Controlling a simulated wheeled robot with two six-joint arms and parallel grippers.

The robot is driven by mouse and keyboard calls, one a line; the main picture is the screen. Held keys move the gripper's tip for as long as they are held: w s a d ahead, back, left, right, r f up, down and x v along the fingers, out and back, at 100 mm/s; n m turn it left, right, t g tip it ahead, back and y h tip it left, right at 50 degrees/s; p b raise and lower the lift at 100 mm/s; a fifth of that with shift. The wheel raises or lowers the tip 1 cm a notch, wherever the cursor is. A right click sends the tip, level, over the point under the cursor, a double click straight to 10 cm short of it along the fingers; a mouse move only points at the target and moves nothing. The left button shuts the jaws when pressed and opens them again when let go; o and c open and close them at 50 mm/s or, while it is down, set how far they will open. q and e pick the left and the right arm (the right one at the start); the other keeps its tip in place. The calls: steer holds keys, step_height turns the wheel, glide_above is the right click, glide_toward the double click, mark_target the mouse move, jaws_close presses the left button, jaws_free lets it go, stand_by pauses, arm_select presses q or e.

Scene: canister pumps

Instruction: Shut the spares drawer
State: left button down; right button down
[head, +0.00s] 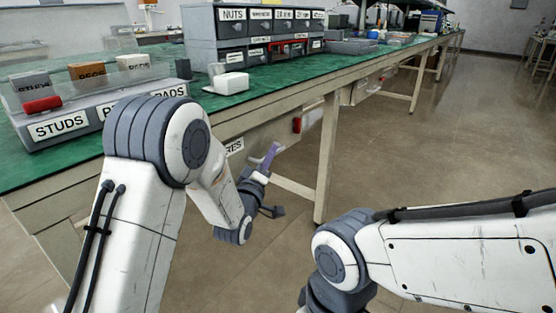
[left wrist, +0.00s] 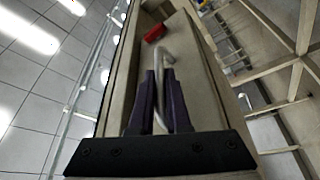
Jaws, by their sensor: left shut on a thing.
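The spares drawer (head: 273,130) is under the edge of the green-topped bench. The end of its label (head: 234,147), reading "RES", shows beside my left arm, which hides the rest. My left gripper (head: 268,156), with purple fingers, is at the drawer's front. In the left wrist view, the gripper (left wrist: 161,88) is shut on a grey bar handle (left wrist: 159,110). A pale drawer front (left wrist: 190,60) lies beyond the fingers. I cannot tell how far the drawer stands out. My right gripper is out of view.
A red piece (head: 297,125) is on the drawer front's right part. A bench leg (head: 327,160) stands to the right. On the bench are a bin labelled studs (head: 58,131) and a grey drawer cabinet (head: 204,33). The floor at right is clear.

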arm_select(q)
steer(key=shift+w+a, duration=0.15)
steer(key=shift+a, duration=0.15)
steer(key=c, duration=0.9)
jaws_free()
steer(key=shift+f, duration=0.1)
steer(key=shift+s+a, duration=0.1)
steer(key=shift+s, duration=0.25)
steer(key=p+v, duration=0.2)
steer(key=v, duration=0.7)
steer(key=shift+s+f, duration=0.1)
steer(key=shift+s, duration=0.25)
